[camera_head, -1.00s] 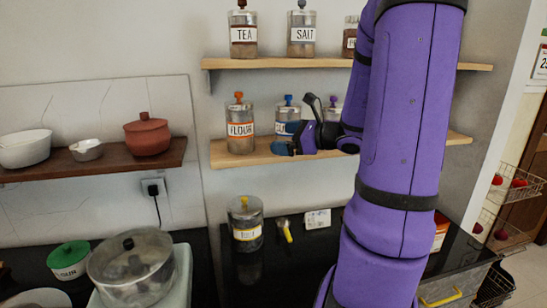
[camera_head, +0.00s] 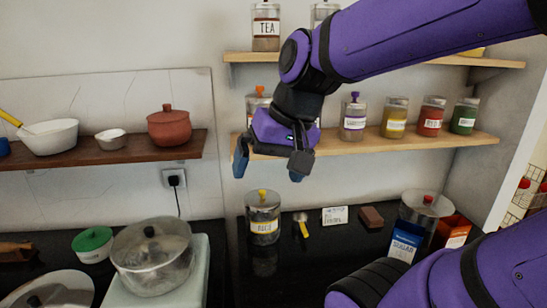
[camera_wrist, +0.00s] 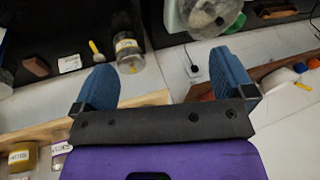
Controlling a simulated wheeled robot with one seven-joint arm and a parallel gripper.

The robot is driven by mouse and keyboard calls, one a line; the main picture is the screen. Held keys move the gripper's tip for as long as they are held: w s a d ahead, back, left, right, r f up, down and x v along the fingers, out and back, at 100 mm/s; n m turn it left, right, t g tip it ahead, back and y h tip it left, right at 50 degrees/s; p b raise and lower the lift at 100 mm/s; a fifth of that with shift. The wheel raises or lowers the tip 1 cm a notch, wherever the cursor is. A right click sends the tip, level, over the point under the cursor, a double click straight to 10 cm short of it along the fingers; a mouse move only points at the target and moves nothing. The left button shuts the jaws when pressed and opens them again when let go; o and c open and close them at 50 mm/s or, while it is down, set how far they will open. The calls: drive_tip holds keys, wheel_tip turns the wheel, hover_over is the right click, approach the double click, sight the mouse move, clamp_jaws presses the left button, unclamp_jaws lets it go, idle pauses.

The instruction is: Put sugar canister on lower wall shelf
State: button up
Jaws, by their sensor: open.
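A clear glass canister (camera_head: 262,226) with a yellow knob stands upright on the black counter below the shelves. Its label is too small to read surely. It also shows in the wrist view (camera_wrist: 127,48), beyond my left-hand finger. A blue box marked SUGAR (camera_head: 404,244) stands further right on the counter. The lower wall shelf (camera_head: 400,146) is light wood. My gripper (camera_head: 270,168) is open and empty, points downward in front of this shelf's left part, and is above the canister. Its blue fingers are spread wide in the wrist view (camera_wrist: 168,80).
Several jars stand on the lower shelf, including a purple-knobbed one (camera_head: 354,117); my gripper partly hides an orange-knobbed one (camera_head: 258,94). A metal pot (camera_head: 150,258) is left of the canister. A yellow-handled tool (camera_head: 302,226) and a card (camera_head: 335,215) lie to its right.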

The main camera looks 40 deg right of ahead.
drive_tip(key=shift+s+d+r+n+t+h, duration=0.2)
drive_tip(key=shift+s+r+n+t+h, duration=0.4)
drive_tip(key=shift+n, duration=0.5)
drive_tip(key=shift+s+d+r+n+t+h, duration=0.2)
drive_tip(key=shift+s+r+n+t+h, duration=0.35)
drive_tip(key=shift+n, duration=0.55)
drive_tip(key=shift+s, duration=0.15)
